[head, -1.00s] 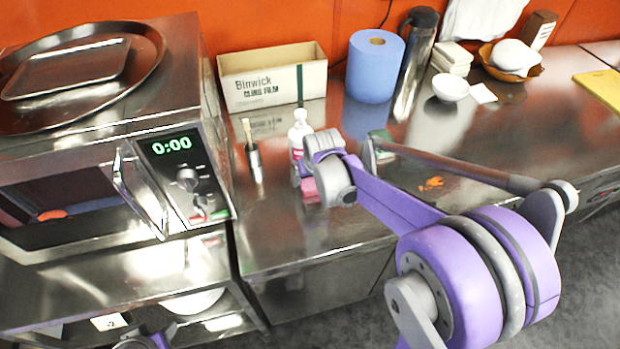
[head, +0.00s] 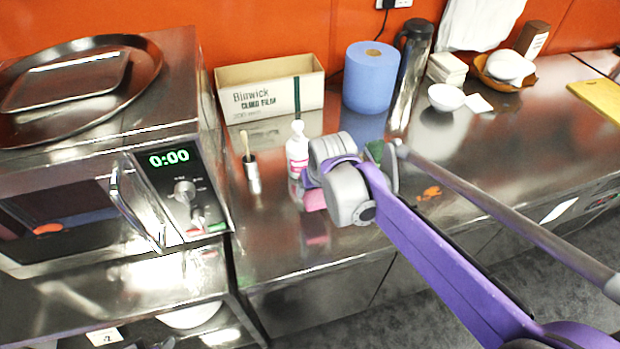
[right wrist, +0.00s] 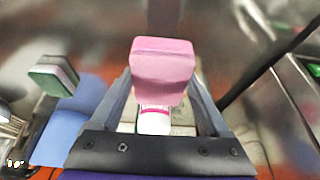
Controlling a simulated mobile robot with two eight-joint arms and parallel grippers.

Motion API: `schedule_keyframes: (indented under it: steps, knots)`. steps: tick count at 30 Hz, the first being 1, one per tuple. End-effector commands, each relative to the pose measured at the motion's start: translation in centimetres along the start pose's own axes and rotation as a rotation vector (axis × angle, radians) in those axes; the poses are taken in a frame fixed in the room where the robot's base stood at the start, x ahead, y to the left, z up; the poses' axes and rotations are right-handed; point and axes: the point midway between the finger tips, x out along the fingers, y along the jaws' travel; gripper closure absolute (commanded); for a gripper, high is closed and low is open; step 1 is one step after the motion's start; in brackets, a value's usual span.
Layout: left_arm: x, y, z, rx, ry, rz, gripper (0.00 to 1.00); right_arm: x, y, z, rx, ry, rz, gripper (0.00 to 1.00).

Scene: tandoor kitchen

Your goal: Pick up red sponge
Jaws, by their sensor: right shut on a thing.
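The red sponge, pinkish in these views, is a small block (head: 314,200) at the front of my right gripper in the head view. In the right wrist view the sponge (right wrist: 162,65) sits between the two fingers of my right gripper (right wrist: 160,100), which is shut on it. In the head view a pink reflection shows on the steel below the sponge, with a gap, so it looks held a little above the counter. My right wrist hides part of the gripper there. My left gripper is not seen.
A white bottle with a pink label (head: 297,152) stands just behind the sponge. A brush in a metal cup (head: 251,172) is to its left. A green sponge (head: 374,151) is partly hidden by my right arm. The microwave (head: 100,190) borders the counter's left side.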

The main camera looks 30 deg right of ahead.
Motion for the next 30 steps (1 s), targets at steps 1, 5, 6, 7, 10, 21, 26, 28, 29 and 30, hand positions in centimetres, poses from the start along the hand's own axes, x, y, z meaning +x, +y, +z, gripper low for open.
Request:
schedule_keyframes:
  steps: [1,5,6,7,10,21,26,28,29,30]
  knots:
    - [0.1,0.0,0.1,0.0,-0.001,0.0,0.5,-0.5,0.0,1.5,0.0,-0.001,0.0,0.8]
    - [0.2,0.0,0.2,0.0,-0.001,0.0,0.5,-1.9,0.0,4.8,-0.001,0.0,0.0,0.8]
    - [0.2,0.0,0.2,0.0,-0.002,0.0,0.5,-2.3,0.0,5.8,-0.001,0.0,0.0,0.8]
    - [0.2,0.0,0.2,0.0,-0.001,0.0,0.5,-2.6,0.0,6.5,-0.001,0.0,0.0,0.8]
    - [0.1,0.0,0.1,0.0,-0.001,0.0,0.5,-3.5,0.0,8.6,-0.001,0.0,0.0,0.8]
    - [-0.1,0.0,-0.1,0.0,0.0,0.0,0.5,-5.2,0.0,12.7,-0.001,0.0,0.0,0.8]
    - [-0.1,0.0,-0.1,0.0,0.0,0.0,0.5,-5.4,0.0,13.1,-0.001,0.0,0.0,0.8]
    - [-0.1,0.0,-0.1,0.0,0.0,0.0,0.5,-5.4,0.0,13.2,0.0,0.0,0.0,0.8]
    - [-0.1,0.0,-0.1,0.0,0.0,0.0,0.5,-5.4,0.0,13.2,0.0,0.0,0.0,0.8]
    - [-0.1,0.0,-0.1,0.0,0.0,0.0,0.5,-5.4,0.0,13.2,0.0,0.0,0.0,0.8]
